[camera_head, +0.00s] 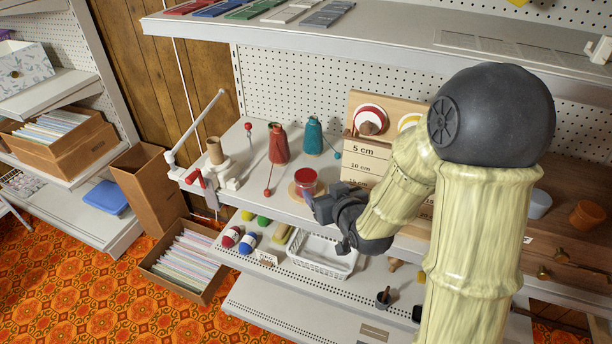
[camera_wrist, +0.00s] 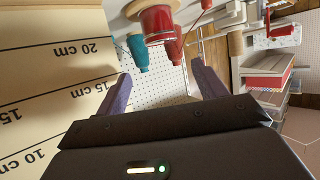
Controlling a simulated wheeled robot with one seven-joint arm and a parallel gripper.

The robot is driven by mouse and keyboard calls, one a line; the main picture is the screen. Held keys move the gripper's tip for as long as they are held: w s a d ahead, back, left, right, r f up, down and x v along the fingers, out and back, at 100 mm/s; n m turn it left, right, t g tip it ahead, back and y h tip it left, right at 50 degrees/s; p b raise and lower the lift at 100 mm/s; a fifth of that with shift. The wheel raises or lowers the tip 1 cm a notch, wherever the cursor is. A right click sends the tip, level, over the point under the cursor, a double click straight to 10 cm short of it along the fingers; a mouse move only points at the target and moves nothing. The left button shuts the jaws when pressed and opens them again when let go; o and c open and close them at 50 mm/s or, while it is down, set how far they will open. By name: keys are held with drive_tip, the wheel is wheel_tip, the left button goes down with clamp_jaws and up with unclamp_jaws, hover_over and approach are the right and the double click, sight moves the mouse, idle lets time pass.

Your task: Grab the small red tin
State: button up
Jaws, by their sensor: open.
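The small red tin (camera_head: 305,178) is a short red cylinder standing upright on a round wooden disc (camera_head: 294,193) on the shelf. In the wrist view the picture is turned over, and the tin (camera_wrist: 155,22) shows near the top edge with the wooden disc (camera_wrist: 150,5) above it. My gripper (camera_head: 322,206) is close to the tin, at its front right in the head view. In the wrist view the two purple fingers of my gripper (camera_wrist: 161,72) are spread apart with nothing between them. The tin lies beyond the fingertips, towards the picture's top.
A red cone (camera_head: 279,145) and a teal cone (camera_head: 313,136) of thread stand behind the tin. A wooden board with centimetre marks (camera_head: 367,150) stands at the right, close to my arm. A white clamp-like stand (camera_head: 222,172) is at the left. A white basket (camera_head: 325,258) sits on the shelf below.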

sight(308, 179)
drive_tip(key=shift+w+a+f+p, duration=0.15)
drive_tip(key=shift+w+p, duration=0.25)
drive_tip(key=shift+p, duration=1.6)
drive_tip(key=shift+p+x, duration=0.65)
drive_tip(key=shift+x, duration=1.9)
drive_tip(key=shift+a+f, duration=0.1)
drive_tip(key=shift+f, duration=0.1)
drive_tip(key=shift+p+x, duration=1.35)
drive_tip(key=shift+x, duration=1.2)
drive_tip(key=shift+s+f, duration=0.15)
drive_tip(key=c, duration=0.7)
